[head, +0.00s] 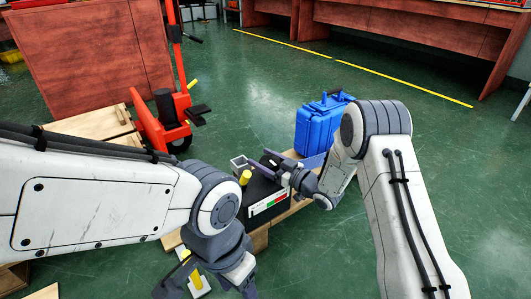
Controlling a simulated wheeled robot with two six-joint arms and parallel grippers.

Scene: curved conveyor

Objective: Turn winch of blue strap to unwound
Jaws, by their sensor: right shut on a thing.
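A blue-violet strip (314,161), which looks like the blue strap, shows between the blue case and my right gripper. My right gripper (281,172) is at the top of a black box (262,190), shut on a small dark part there. That part may be the strap's winch, but the gripper and wrist hide most of it. A yellow upright knob (245,177) stands just left of the gripper, near a grey square bracket (239,163).
A blue case (321,124) stands behind my right wrist. The box rests on a wooden pallet (172,241). A red pallet truck (167,124) and wooden panels (91,58) stand at left. A yellow floor line (405,84) crosses the back. Green floor is open around the case.

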